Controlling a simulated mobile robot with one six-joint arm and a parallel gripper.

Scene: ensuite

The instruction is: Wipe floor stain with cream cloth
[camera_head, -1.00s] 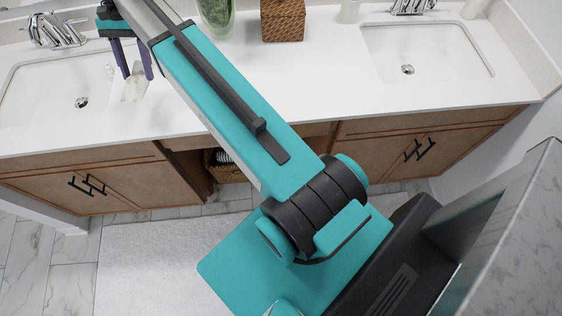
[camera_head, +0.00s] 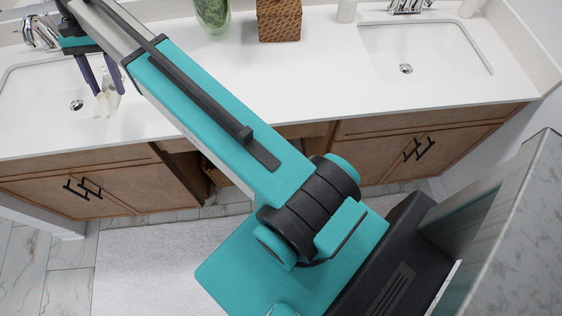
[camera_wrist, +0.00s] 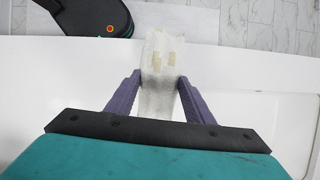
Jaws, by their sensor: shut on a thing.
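My gripper (camera_head: 100,88) is over the right side of the left sink in the head view, with its purple fingers pointing down. It is shut on the cream cloth (camera_head: 108,101), a small crumpled whitish piece hanging between and below the fingertips. In the wrist view the cloth (camera_wrist: 160,60) is pinched between the two fingers of the gripper (camera_wrist: 159,82) and sticks out past them, over the front edge of the white counter. No floor stain shows in either view.
The white counter (camera_head: 290,92) holds a woven box (camera_head: 279,20) and a green glass vase (camera_head: 212,14). The left sink (camera_head: 40,105) and right sink (camera_head: 425,50) flank it. Wooden cabinets (camera_head: 95,185) stand below. A pale rug (camera_head: 150,265) lies on the marble-tiled floor (camera_head: 25,262).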

